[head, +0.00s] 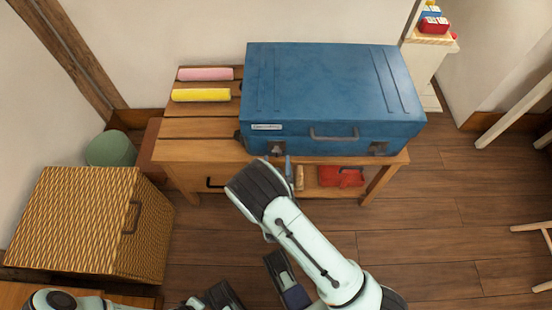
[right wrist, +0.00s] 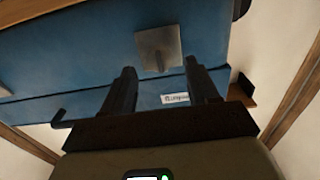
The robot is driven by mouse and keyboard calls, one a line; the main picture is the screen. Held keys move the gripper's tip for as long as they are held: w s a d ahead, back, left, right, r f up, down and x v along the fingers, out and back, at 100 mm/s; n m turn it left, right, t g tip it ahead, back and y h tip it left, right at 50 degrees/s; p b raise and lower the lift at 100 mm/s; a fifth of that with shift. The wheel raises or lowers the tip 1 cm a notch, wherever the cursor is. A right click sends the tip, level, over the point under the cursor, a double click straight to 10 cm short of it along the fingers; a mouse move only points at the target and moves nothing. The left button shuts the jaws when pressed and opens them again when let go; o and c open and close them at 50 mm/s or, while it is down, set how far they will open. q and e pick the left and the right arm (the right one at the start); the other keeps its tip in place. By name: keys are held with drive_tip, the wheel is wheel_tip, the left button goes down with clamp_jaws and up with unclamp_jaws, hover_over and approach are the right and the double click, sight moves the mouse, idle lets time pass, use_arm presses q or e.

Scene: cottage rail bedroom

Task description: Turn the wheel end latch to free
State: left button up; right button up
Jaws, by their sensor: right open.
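The blue case (head: 330,85) lies closed on a wooden slatted bench, its front with a handle (head: 333,135) facing me. One metal latch (head: 277,149) is at the left of the front, below a white label (head: 267,127); another latch (head: 378,148) is at the right. A dark fitting (head: 239,136) at the left end may be a wheel. My right gripper (right wrist: 160,85) is open and empty. In the right wrist view, the left latch's square grey plate (right wrist: 158,42) lies beyond the fingers, with a small stub. No contact shows.
Pink (head: 205,74) and yellow (head: 201,95) rolls lie on the bench (head: 200,129) left of the case. A red item (head: 341,177) sits beneath. A wicker chest (head: 85,220) stands at left, with a green bin (head: 110,149) behind it. The floor at right is mostly clear.

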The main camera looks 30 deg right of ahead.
sight(277, 151)
drive_tip(key=shift+x, duration=1.1)
use_arm(q)
drive_tip(key=shift+s+f, duration=0.3)
drive_tip(key=shift+s, duration=0.1)
